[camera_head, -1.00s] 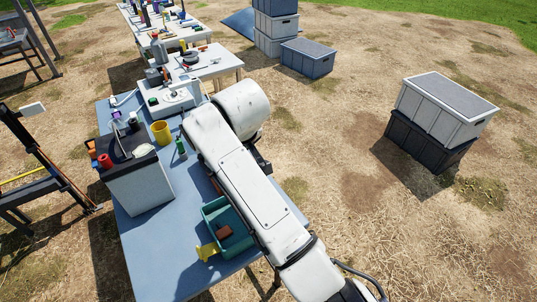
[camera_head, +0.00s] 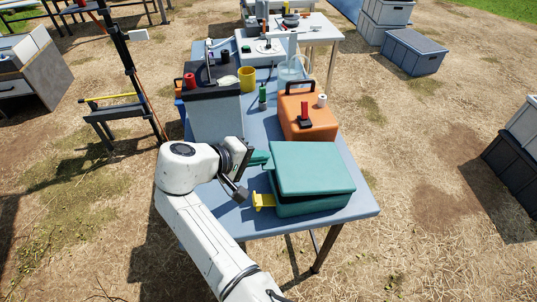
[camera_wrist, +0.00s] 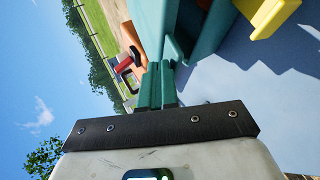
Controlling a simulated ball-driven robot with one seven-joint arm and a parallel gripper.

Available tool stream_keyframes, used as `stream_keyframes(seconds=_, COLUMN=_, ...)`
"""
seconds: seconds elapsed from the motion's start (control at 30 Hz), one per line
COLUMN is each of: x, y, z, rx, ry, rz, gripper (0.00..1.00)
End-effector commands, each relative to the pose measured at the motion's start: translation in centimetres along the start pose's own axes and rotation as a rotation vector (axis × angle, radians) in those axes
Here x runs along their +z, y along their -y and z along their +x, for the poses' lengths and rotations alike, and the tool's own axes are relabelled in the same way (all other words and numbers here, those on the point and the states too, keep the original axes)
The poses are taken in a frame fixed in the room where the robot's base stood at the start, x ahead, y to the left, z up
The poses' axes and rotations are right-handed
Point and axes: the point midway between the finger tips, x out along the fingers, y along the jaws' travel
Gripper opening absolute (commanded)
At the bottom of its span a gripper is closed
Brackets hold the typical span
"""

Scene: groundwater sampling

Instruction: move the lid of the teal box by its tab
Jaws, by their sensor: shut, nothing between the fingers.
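The teal box (camera_head: 315,203) stands near the front edge of the blue table. Its teal lid (camera_head: 312,168) lies over the top, with a dark gap under its front right edge. My gripper (camera_head: 264,158) is at the lid's left side, its green fingers shut and empty beside the lid's back left corner. In the wrist view the shut fingers (camera_wrist: 160,80) point at the teal box (camera_wrist: 200,25), close to a teal upright piece that may be the tab. I cannot tell whether they touch it.
A yellow piece (camera_head: 263,201) sticks out at the box's left side. An orange case (camera_head: 309,125) stands behind the box. A grey cabinet (camera_head: 214,118), a yellow cup (camera_head: 247,78) and a green bottle (camera_head: 262,95) are further back. The table's front strip is clear.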

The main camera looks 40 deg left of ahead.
Motion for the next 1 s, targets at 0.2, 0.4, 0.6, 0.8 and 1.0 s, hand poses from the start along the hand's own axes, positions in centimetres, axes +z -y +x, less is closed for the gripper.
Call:
stream_keyframes(seconds=0.2, x=-0.4, y=3.5, z=1.2, rx=0.083, ry=0.022, rz=-0.038, gripper=0.00)
stream_keyframes(seconds=0.4, x=-0.5, y=4.7, z=1.7, rx=0.079, ry=0.022, rz=-0.037, gripper=0.00)
stream_keyframes(seconds=0.6, x=-0.5, y=5.2, z=1.9, rx=0.077, ry=0.022, rz=-0.037, gripper=0.00)
stream_keyframes(seconds=0.8, x=-0.5, y=5.5, z=1.9, rx=0.073, ry=0.022, rz=-0.039, gripper=0.00)
stream_keyframes(seconds=1.0, x=-0.4, y=5.7, z=2.0, rx=0.070, ry=0.022, rz=-0.041, gripper=0.00)
